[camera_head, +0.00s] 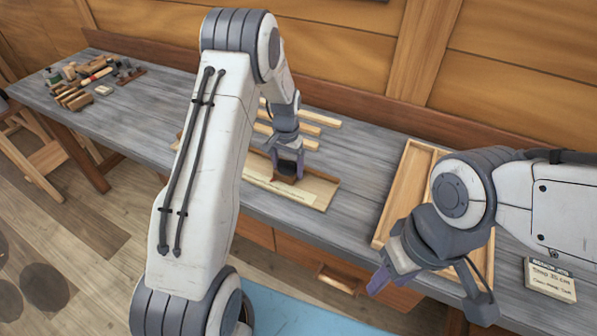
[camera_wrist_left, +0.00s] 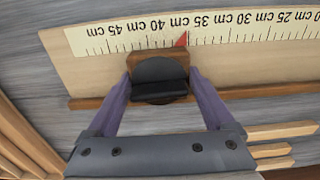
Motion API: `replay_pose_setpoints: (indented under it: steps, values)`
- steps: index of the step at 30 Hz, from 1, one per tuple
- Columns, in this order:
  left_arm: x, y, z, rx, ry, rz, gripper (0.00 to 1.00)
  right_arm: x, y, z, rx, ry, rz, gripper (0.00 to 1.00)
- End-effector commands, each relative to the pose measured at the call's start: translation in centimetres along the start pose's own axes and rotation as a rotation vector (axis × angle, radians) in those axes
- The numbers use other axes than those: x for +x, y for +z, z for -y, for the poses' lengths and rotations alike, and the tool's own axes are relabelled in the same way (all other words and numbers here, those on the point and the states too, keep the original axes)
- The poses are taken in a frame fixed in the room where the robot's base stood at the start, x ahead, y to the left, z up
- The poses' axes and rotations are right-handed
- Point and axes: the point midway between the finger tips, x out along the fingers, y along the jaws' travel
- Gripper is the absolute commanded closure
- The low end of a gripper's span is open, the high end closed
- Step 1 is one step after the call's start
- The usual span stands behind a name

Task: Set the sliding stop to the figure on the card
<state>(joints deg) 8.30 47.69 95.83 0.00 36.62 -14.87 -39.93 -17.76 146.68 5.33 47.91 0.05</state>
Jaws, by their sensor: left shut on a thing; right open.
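The sliding stop (camera_wrist_left: 158,80) is a wooden block with a dark round knob and a red pointer (camera_wrist_left: 182,40). It sits on the pale measuring board (camera_wrist_left: 240,55), whose scale appears upside down in the left wrist view. The pointer lies between the 40 and 35 cm labels. My left gripper (camera_wrist_left: 160,92) is shut on the knob; in the head view it (camera_head: 288,168) partly hides the stop on the board (camera_head: 318,192). The card (camera_head: 549,281) stands at the right; its line seems to read "Stop 30 cm", but the print is small. My right gripper (camera_head: 382,280) is open and empty, before the bench.
A shallow wooden tray (camera_head: 398,192) lies on the bench right of the board, partly behind my right arm. Several wooden strips (camera_head: 318,118) lie behind the board. Blocks and tools (camera_head: 88,80) crowd the far left. The grey bench (camera_head: 150,118) between is clear.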

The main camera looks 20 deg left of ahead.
Motion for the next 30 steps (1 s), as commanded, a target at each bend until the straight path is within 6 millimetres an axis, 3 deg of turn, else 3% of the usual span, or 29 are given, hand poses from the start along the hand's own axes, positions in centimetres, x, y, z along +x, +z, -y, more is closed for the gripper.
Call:
replay_pose_setpoints:
  steps: [10, 11, 22, 30]
  values:
    - [-0.2, -0.2, 0.5, 0.0, -0.002, -0.008, 1.0, 0.0, 0.0, 0.0, 0.0, 0.0, 0.0, 0.55]
    - [-0.2, -0.2, 0.5, 0.0, -0.002, -0.009, 0.02, 0.0, 0.0, 0.0, 0.0, 0.0, 0.0, 0.55]
    - [-0.8, -0.2, 0.4, 0.0, -0.002, -0.007, 0.0, 0.3, 0.0, 0.0, 0.0, 0.0, 0.0, 0.55]
    - [-5.8, -0.2, 0.5, 0.0, -0.003, -0.012, 0.0, 1.6, 0.1, -0.1, -0.001, 0.0, 0.0, 0.55]
